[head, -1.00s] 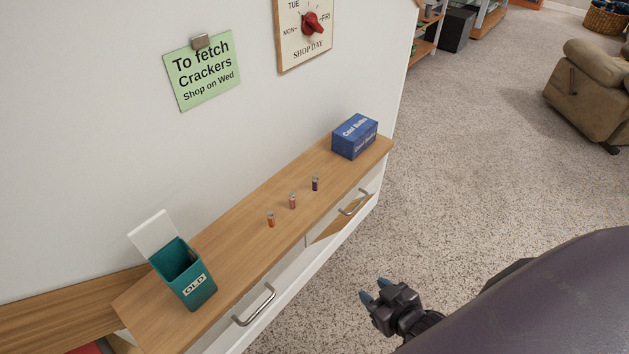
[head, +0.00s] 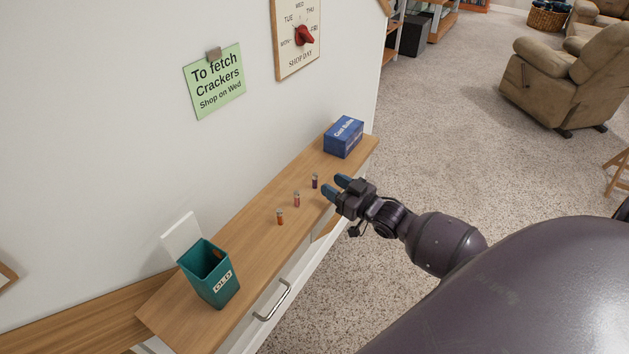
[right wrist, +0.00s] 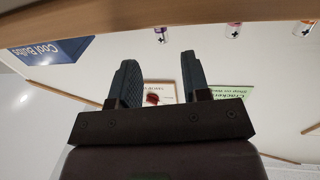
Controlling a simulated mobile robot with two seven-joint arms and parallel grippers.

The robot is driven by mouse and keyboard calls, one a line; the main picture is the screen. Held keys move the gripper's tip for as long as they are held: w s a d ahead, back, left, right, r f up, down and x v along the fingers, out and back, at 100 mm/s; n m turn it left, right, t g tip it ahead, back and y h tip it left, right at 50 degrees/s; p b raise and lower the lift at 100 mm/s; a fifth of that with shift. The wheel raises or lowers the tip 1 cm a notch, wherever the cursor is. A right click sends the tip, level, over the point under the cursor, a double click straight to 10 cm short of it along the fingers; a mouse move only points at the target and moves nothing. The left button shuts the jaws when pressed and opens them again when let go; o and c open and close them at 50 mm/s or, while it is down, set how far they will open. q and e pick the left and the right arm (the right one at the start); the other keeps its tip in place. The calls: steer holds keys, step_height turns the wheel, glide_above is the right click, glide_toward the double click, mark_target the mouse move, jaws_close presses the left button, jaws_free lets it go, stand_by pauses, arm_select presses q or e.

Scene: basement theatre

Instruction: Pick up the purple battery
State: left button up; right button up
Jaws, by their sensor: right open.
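The purple battery (head: 315,181) stands upright on the wooden cabinet top (head: 253,219), the rightmost of three small batteries in the head view. It also shows in the right wrist view (right wrist: 162,35), near the top edge and beyond the fingers. My right gripper (head: 331,186) is open, with its two blue fingertips just to the right of the purple battery, at the front edge of the cabinet. Nothing is between the fingers. My left gripper is not in view.
A pink battery (head: 297,199) and an orange battery (head: 280,217) stand in line to the left. A blue box (head: 343,138) sits at the cabinet's far end. A teal bin marked OLD (head: 211,283) stands at the near end. The wall rises behind.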

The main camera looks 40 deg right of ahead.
mark_target(315, 174)
steer(key=shift+x, duration=3.3)
steer(key=shift+a, duration=0.15)
jaws_close()
